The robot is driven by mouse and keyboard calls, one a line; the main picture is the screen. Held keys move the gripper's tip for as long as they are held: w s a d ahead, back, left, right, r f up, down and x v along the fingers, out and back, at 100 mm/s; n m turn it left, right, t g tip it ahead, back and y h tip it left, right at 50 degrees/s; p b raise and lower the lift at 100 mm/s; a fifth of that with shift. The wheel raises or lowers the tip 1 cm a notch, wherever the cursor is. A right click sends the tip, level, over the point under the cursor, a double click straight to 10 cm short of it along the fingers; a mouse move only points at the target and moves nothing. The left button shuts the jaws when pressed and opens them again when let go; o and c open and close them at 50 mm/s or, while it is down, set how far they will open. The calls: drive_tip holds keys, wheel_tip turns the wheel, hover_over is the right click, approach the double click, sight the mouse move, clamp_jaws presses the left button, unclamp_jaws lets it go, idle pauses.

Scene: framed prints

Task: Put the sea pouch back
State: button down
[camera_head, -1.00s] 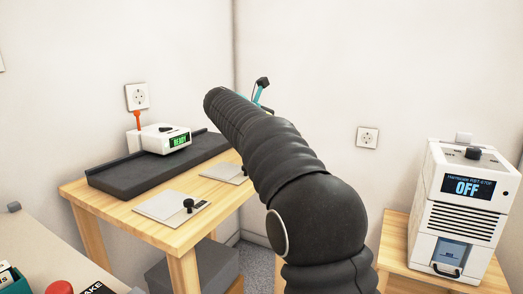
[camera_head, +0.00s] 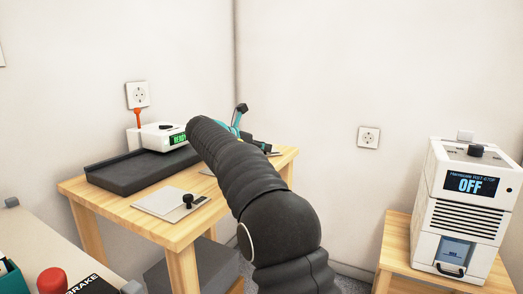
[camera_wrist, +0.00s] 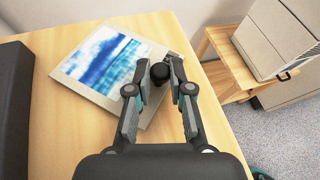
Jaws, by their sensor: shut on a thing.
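The sea pouch (camera_wrist: 103,65), a pale flat square with a blue-and-white sea picture and a black knob (camera_wrist: 159,72) at one edge, shows in the wrist view over the wooden table. My gripper (camera_wrist: 160,68) has its two fingers on either side of the knob and is shut on it. I cannot tell whether the pouch touches the table. In the head view my arm hides most of the gripper and the held pouch; teal gripper parts (camera_head: 237,118) show behind the arm.
A grey plate with a black knob (camera_head: 170,203) lies on the wooden table (camera_head: 125,215). A dark slab (camera_head: 115,174) and a white READY device (camera_head: 158,137) stand behind it. A white machine reading OFF (camera_head: 462,215) stands on a low stool at right.

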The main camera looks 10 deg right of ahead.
drive_tip(key=c, duration=1.1)
unclamp_jaws()
drive_tip(key=shift+o, duration=0.2)
drive_tip(key=shift+s+a+r, duration=0.2)
drive_tip(key=shift+a+r, duration=0.05)
drive_tip(key=p+v, duration=0.2)
drive_tip(key=v, duration=0.9)
drive_tip(key=shift+s+a, duration=0.1)
